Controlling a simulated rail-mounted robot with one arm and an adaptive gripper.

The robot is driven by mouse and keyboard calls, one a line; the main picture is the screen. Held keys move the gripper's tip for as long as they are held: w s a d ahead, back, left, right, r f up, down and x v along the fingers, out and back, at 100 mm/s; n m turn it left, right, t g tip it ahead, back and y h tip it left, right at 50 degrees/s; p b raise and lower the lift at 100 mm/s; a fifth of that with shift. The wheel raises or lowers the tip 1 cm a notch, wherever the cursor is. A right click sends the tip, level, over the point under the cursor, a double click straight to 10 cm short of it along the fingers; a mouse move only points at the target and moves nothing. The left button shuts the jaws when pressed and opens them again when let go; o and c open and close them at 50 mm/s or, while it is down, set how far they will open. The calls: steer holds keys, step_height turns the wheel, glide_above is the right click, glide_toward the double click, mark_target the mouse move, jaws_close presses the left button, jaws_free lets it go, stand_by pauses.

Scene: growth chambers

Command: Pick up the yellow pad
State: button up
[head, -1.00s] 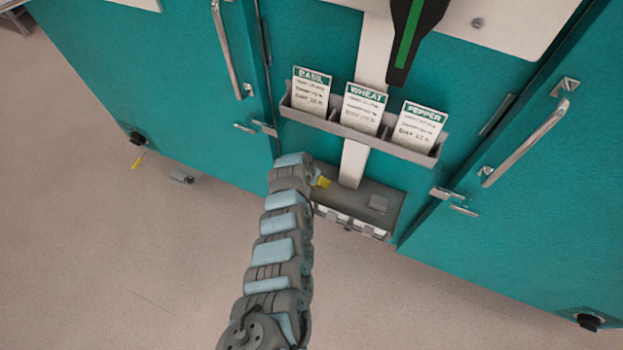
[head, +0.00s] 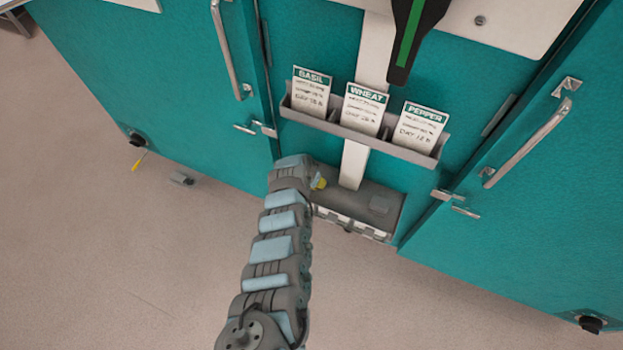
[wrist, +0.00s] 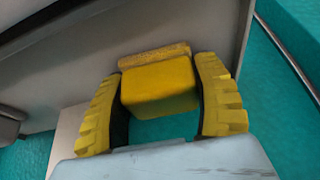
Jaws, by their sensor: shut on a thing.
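The yellow pad (wrist: 160,88) is a small block with a paler, rough strip along its far edge. It sits between the two yellow ribbed fingers of my gripper (wrist: 158,78) in the wrist view. The fingers are shut on its sides. In the head view my gripper is mostly hidden behind my own arm. A small yellow bit (head: 319,183) shows past the arm's end beside a grey tray; I cannot tell if it is the pad or a finger.
The grey tray (head: 345,200) below the card holder (head: 352,134) bears a grey block (head: 379,204). Teal chamber doors with handles (head: 230,55) stand on both sides. The floor in front is clear.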

steer(key=shift+r, duration=0.1)
steer(key=shift+r+p, duration=0.85)
steer(key=shift+r, duration=0.65)
steer(key=shift+s+d+r+p, duration=0.15)
steer(key=shift+s+r+p, duration=0.35)
steer(key=shift+s+r, duration=0.45)
steer(key=shift+s+d+r+p, duration=0.1)
steer(key=shift+s+r+p, duration=0.35)
steer(key=shift+s+r, duration=0.45)
steer(key=s+d+r+p, duration=0.1)
steer(key=s+r, duration=0.5)
steer(key=s, duration=0.4)
steer(key=shift+d, duration=0.1)
